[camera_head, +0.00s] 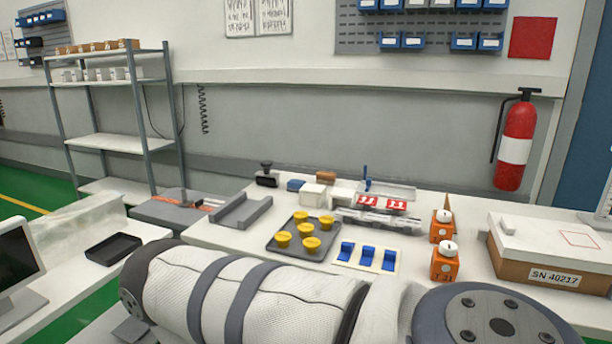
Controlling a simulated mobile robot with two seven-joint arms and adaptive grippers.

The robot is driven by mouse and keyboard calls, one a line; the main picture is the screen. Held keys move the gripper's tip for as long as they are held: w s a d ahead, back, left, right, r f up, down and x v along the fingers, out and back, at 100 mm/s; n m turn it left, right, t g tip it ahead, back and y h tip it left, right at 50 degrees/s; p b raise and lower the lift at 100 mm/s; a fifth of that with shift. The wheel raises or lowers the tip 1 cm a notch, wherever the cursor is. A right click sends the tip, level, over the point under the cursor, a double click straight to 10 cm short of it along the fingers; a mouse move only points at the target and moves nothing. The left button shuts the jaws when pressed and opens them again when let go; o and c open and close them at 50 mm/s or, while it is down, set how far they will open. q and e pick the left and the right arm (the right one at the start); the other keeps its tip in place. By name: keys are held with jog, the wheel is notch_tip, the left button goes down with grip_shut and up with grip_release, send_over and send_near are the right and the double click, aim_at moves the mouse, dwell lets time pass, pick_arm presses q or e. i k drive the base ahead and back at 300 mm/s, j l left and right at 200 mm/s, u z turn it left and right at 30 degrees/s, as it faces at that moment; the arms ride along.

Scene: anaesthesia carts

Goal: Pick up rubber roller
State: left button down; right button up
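I cannot clearly identify the rubber roller. A small black item with a knob-like top (266,176) stands at the back left of the white worktable (218,236); its shape is too small to name for certain. A thin blue upright item (366,179) stands at the back by a grey tray (392,191). My large white-and-grey arm links cross the foreground and hide the table's front part. Neither of my grippers shows.
A dark tray (272,241) holds several yellow cups. Blue clips lie on a pale board (343,262). Orange blocks (444,268) and a box marked SN 40217 (540,270) are at right. A grey channel (241,211) is at left. A fire extinguisher (517,145) hangs behind.

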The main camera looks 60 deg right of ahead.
aim_at(266, 178)
jog(key=z, duration=1.85)
jog(key=u, duration=2.4)
jog(key=z, duration=2.4)
